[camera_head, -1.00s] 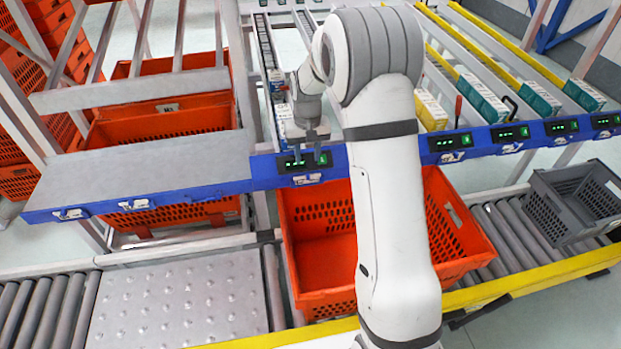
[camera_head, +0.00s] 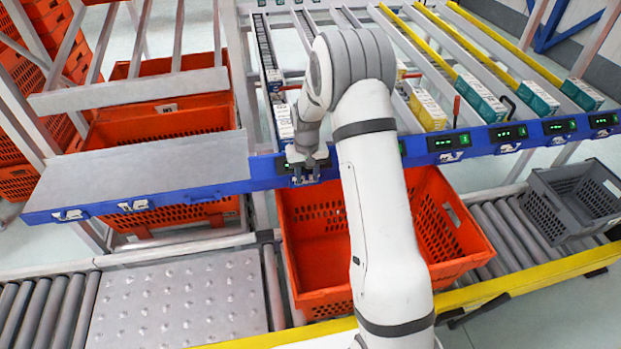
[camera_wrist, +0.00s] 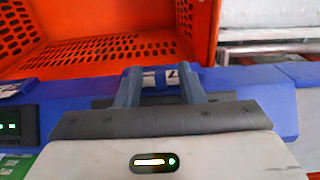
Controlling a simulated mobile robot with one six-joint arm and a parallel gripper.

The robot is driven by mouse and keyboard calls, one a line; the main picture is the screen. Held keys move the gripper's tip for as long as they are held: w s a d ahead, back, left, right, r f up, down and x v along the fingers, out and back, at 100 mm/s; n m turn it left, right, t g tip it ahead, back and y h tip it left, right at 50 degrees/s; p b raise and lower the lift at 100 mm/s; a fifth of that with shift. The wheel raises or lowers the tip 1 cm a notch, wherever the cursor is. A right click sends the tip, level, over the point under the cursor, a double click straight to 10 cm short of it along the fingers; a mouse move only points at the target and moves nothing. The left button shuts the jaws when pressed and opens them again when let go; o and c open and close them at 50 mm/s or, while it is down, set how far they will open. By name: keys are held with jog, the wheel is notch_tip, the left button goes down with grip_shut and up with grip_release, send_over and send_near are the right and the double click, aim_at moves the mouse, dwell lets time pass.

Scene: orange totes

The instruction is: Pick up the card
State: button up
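In the wrist view, the two fingers of my gripper (camera_wrist: 160,74) stand apart. A small white and dark card (camera_wrist: 172,79) shows between the fingertips, against the blue rail. The fingers appear to be on either side of it, and I see no clear contact. In the head view my gripper largely hides this card.
An orange tote (camera_head: 325,275) stands open below the blue rail (camera_head: 225,187). More card clips sit along the rail, one at the left (camera_head: 72,214). Cartons (camera_head: 428,110) lie in the racks behind. A grey crate (camera_head: 575,205) is on the right rollers.

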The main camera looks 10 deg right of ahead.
grip_shut()
notch_tip(320, 180, up, 28)
jog(key=p, duration=1.6)
